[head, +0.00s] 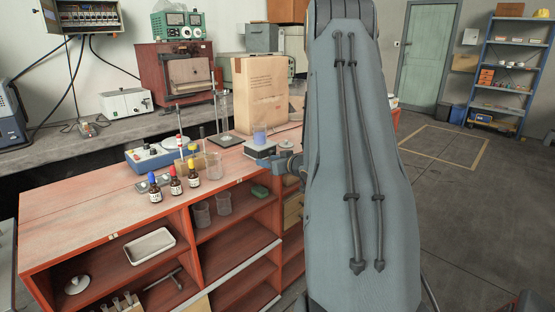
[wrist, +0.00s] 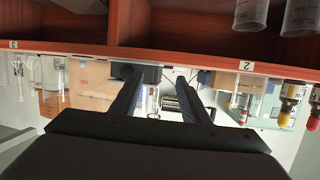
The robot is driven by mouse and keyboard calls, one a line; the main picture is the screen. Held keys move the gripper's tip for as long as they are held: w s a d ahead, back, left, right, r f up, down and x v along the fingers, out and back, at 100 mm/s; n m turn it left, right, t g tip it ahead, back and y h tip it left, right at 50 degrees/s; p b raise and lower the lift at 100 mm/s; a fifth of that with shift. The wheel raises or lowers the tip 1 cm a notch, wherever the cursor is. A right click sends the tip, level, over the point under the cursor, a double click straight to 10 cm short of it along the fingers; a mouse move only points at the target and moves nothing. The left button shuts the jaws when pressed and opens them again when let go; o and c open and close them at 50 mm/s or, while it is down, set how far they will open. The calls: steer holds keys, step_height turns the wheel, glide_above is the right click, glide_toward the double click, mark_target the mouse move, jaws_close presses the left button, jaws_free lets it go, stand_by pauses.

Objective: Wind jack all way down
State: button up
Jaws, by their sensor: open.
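The jack (head: 258,149) is a small low stand with a pale top on the red bench, beside the cardboard box in the head view. A beaker of blue liquid (head: 260,135) stands on it. My gripper (wrist: 155,74) shows two dark fingers in the wrist view, apart with nothing gripped. That view is upside down. In the head view, a blue-grey part of my arm's end is just right of the jack's front, and my arm hides what lies behind it. The jack's knob and its exact height cannot be made out.
A tall cardboard box (head: 258,92) stands behind the jack.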

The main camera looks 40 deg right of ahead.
mark_target(272, 154)
steer(key=s+d+f+t+y, duration=0.1)
steer(key=s+d+t+y, duration=0.15)
steer(key=s+d, duration=0.35)
steer(key=w, duration=0.8)
steer(key=shift+w+d+n+t+p, duration=0.25)
steer(key=shift+n+t+p, duration=0.15)
steer(key=shift+t+p, duration=0.05)
steer(key=shift+c, duration=0.3)
steer(key=c, duration=1)
